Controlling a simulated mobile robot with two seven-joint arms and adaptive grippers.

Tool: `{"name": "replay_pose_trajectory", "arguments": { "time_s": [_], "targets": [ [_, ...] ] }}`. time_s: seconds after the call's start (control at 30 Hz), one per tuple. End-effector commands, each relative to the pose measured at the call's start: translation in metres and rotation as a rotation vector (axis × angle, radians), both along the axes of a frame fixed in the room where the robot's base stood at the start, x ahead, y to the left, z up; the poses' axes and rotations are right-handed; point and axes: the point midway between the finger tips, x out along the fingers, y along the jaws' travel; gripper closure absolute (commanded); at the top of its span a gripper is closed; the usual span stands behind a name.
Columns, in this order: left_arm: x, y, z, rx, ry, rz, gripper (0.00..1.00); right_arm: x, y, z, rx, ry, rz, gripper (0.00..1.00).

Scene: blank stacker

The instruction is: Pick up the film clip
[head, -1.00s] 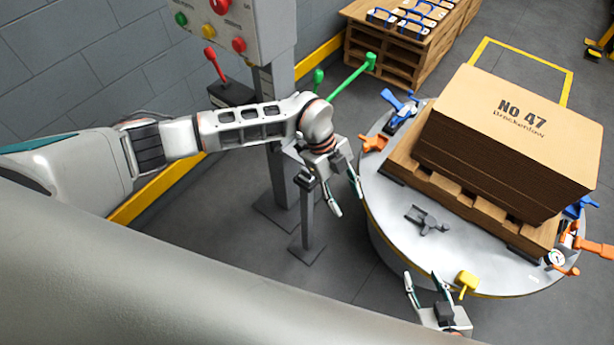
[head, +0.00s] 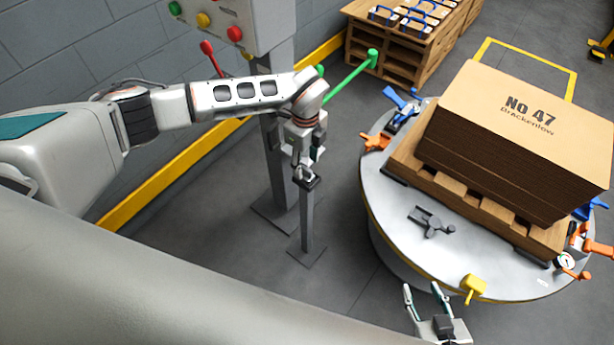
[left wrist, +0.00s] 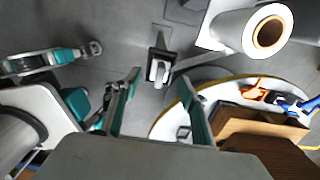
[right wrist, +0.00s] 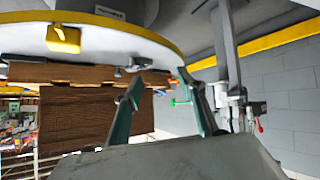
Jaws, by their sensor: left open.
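A slim grey post (head: 306,225) stands on the floor left of the round table. On its top is a small dark holder (head: 308,181) with a pale piece that looks like the film clip (left wrist: 157,71) in the left wrist view; its exact shape is too small to tell. My left gripper (head: 309,163) is open and empty, pointing down over the post top and partly hiding it. In the left wrist view the clip shows between and beyond its spread fingers (left wrist: 160,85), apart from them. My right gripper (head: 421,289) is open and empty near the table's front edge.
The round table (head: 400,235) carries a pallet with a brown stack (head: 525,115), a dark grey clamp (head: 432,220) and coloured clamps at the rim. A control column (head: 277,150) stands behind the post. A white roll (left wrist: 255,32) shows in the left wrist view.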

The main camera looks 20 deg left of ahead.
Motion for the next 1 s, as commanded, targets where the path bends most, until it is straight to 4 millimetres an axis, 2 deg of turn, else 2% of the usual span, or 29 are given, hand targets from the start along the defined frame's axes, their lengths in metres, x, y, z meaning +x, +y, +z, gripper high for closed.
{"name": "replay_pose_trajectory", "arguments": {
  "time_s": [0.03,0.2,0.4,0.5,0.53,0.7,1.0],
  "targets": [
    [-0.003,-0.001,-0.016,0.0,0.008,-0.001,0.57,-0.003,-0.001,-0.012,-0.006,0.01,0.0,0.6],
    [-0.003,-0.001,-0.036,0.001,0.008,-0.001,0.57,0.002,-0.007,-0.019,-0.025,-0.001,0.0,0.6],
    [-0.001,-0.001,-0.035,0.0,0.0,-0.001,0.57,0.017,-0.011,-0.008,-0.034,-0.033,-0.003,0.6],
    [-0.001,-0.001,-0.034,0.0,-0.001,-0.001,0.57,0.017,-0.011,-0.006,-0.032,-0.036,-0.004,0.6],
    [-0.001,-0.001,-0.034,0.0,-0.001,-0.001,0.6,0.017,-0.01,-0.006,-0.032,-0.036,-0.003,0.6],
    [-0.001,-0.001,-0.034,0.0,0.0,-0.001,1.0,0.013,-0.009,-0.01,-0.03,-0.025,0.0,0.6],
    [-0.001,-0.001,-0.034,0.0,0.0,-0.002,1.0,0.008,-0.008,-0.013,-0.029,-0.016,0.002,0.6]
  ]
}}
